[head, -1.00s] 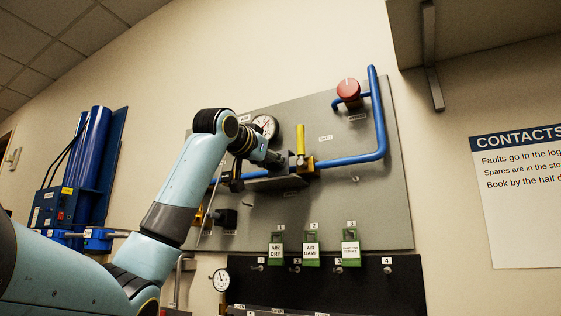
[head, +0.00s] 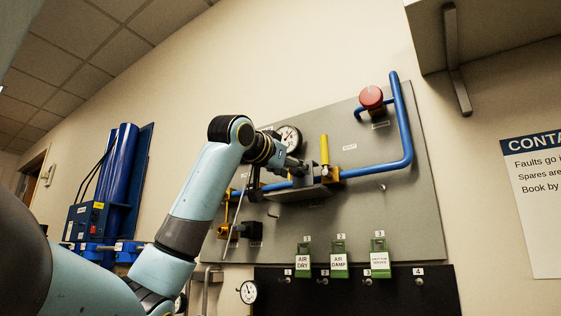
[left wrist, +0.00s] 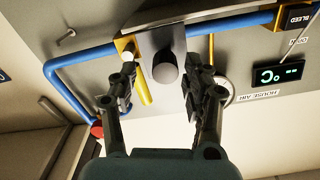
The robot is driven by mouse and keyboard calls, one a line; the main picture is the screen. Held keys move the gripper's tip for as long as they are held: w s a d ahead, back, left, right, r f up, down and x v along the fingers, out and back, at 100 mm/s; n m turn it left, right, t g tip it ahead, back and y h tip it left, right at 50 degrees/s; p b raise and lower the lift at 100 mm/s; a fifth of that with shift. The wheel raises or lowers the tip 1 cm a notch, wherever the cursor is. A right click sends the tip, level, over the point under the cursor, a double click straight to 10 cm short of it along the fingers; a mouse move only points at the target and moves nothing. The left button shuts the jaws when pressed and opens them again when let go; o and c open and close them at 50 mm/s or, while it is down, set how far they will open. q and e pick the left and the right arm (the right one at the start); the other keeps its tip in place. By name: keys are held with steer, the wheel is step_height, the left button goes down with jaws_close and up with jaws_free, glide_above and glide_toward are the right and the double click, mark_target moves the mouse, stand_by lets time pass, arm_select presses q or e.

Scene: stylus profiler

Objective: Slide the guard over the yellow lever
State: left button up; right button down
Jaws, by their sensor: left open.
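The yellow lever (head: 324,150) stands upright on a brass valve in the blue pipe on the grey panel. In the left wrist view the yellow lever (left wrist: 144,88) shows just beside the left finger. The guard looks like the grey plate (head: 312,191) along the pipe, left of and below the lever; it also shows in the left wrist view (left wrist: 183,40). A dark grey cylindrical knob (left wrist: 165,70) sticks out from it. My left gripper (left wrist: 161,64) is open, its fingers on either side of the knob. Contact is unclear. The lever appears uncovered. My right gripper is out of view.
A round gauge (head: 289,137) sits behind my left wrist. A red knob (head: 371,97) and blue pipe (head: 404,120) are at the upper right. Green tags (head: 339,262) hang below. A lit display (left wrist: 278,74) and a BLEED label (left wrist: 299,18) are right in the wrist view.

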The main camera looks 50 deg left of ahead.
arm_select(q)
steer(key=v, duration=0.9)
steer(key=shift+w+d, duration=0.1)
